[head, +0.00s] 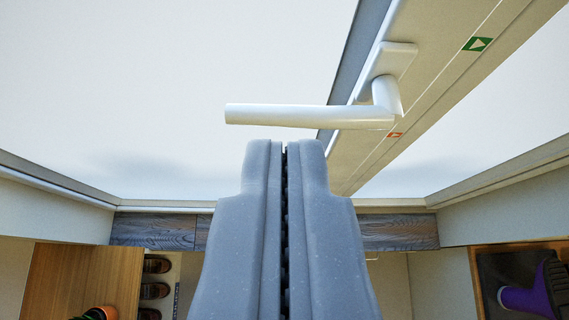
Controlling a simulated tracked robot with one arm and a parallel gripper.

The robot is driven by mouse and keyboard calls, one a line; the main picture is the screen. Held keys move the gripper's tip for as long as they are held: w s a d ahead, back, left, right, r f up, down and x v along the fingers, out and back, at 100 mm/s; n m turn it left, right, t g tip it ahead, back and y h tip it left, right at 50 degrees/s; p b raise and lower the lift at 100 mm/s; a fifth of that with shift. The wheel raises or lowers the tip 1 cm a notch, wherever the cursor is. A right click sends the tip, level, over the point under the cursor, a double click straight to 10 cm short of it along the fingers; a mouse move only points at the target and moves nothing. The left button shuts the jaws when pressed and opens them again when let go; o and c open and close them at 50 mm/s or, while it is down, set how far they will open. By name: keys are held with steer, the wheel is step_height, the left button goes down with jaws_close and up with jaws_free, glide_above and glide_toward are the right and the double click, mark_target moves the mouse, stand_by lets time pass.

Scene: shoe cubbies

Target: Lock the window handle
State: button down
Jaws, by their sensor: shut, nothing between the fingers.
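The white window handle (300,116) is in the upper middle of the head view. Its lever points left, roughly level in the picture, from a neck on a pale base plate (388,68). The plate sits on the beige window frame post (440,60). A green marker (477,44) with a white triangle and a small orange-red marker (395,135) are on the post. My grey gripper (285,146) is shut and empty. Its tips appear just below the lever in the picture; I cannot tell whether they touch it.
Pale window panes (180,80) fill the upper view. A dark wooden strip (400,232) runs below the window. At lower left, brown shoes (155,290) sit near a wooden panel (85,280). At lower right, a purple item (530,297) lies in a dark cubby.

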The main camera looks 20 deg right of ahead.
steer(key=p, duration=0.3)
glide_above(285, 122)
steer(key=s, duration=0.2)
step_height(285, 122, down, 4)
steer(key=shift+w+a+f+p, duration=0.15)
steer(key=shift+f+p, duration=0.05)
steer(key=shift+f, duration=0.85)
steer(key=shift+w+a+f+p, duration=0.1)
steer(key=shift+f+p, duration=0.05)
steer(key=shift+f, duration=0.9)
